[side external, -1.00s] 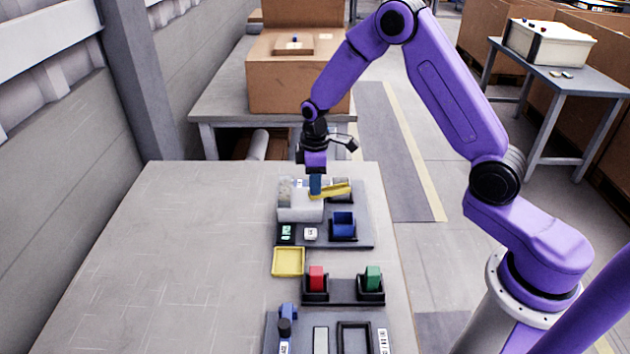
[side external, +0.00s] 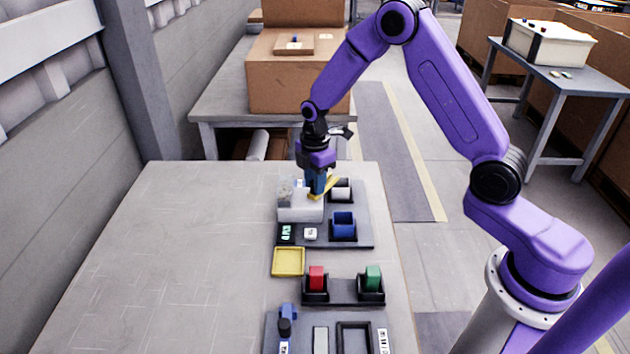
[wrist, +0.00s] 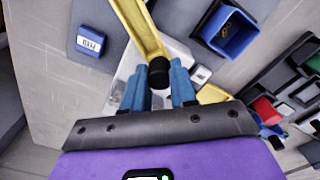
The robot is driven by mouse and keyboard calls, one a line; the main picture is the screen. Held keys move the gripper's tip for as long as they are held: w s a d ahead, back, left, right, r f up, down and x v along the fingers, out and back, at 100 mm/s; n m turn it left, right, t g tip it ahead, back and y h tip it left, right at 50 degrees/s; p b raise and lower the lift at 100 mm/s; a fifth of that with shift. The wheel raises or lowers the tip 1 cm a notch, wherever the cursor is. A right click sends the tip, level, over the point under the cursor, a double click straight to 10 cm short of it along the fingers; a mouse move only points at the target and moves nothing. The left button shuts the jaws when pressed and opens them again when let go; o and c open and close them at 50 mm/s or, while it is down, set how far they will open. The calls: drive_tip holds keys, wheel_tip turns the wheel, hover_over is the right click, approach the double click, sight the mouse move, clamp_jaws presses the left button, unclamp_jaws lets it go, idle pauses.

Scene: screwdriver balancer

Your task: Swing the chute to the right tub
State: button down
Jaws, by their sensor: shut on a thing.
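The yellow chute (side external: 329,186) sits on the pale dispenser block (side external: 300,207) and points to the back right in the side view. In the wrist view the chute (wrist: 140,25) runs from the top edge down to a black knob (wrist: 158,74). My gripper (side external: 316,193) is down at the chute's near end. Its blue fingers (wrist: 160,88) are shut around the knob. A blue tub (side external: 343,228) stands at the front right of the dark base, and a tub with a pale inside (side external: 341,190) stands behind it, near the chute's free end.
A yellow tray (side external: 288,262) lies in front of the base. A small labelled block (wrist: 90,42) shows in the wrist view. The table's left side is clear.

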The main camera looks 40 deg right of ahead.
idle(0.4)
drive_tip(key=c, duration=0.9)
unclamp_jaws()
wheel_tip(320, 180, up, 18)
drive_tip(key=shift+f, duration=0.25)
drive_tip(key=s+a+m, duration=0.1)
drive_tip(key=s+a, duration=0.2)
drive_tip(key=s, duration=0.9)
drive_tip(key=s+a+m, duration=0.2)
drive_tip(key=s+a, duration=0.2)
drive_tip(key=s, duration=0.8)
drive_tip(key=s+d+f+m, duration=0.1)
drive_tip(key=s+d+f, duration=0.1)
drive_tip(key=s, duration=0.8)
drive_tip(key=shift+s+d, duration=0.3)
drive_tip(key=shift+d, duration=0.6)
